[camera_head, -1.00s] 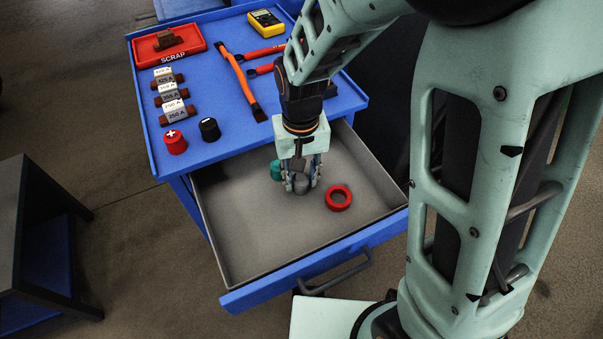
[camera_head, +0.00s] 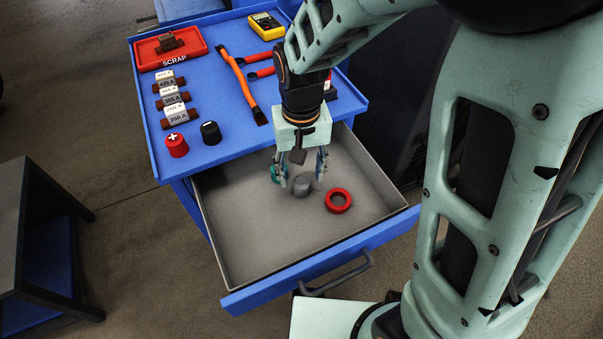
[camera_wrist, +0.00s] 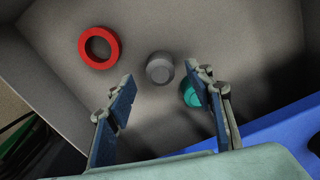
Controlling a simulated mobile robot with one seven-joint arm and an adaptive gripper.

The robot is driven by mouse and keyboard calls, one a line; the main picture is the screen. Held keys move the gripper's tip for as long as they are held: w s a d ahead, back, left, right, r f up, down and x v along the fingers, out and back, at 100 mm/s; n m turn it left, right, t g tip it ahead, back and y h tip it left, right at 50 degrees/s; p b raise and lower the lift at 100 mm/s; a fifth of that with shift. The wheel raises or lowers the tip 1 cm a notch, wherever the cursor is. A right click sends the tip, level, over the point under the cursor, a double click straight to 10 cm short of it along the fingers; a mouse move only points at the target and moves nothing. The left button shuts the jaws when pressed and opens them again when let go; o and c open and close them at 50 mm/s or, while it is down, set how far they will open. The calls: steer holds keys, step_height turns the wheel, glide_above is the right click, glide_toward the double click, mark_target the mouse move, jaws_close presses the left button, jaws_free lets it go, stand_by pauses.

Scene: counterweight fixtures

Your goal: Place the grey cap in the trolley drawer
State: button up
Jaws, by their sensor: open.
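The grey cap (camera_head: 302,186) stands on the floor of the open trolley drawer (camera_head: 245,246). In the wrist view the grey cap (camera_wrist: 159,68) lies beyond my fingertips, apart from both. My gripper (camera_head: 300,176) is open and empty above the cap, inside the drawer's outline. Its two fingers also show spread in the wrist view (camera_wrist: 163,80). A teal cap (camera_wrist: 193,92) lies on the drawer floor, partly hidden by the right finger in the wrist view.
A red ring (camera_head: 338,200) lies beside the grey cap. The blue trolley top (camera_head: 215,95) holds a red scrap tray (camera_head: 168,46), fuses, red and black caps, orange-handled tools and a yellow meter (camera_head: 266,25). The drawer's front half is clear.

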mark_target(301, 181)
step_height(301, 181, up, 9)
steer(key=p, duration=0.1)
steer(key=shift+p, duration=0.3)
steer(key=shift+f, duration=0.1)
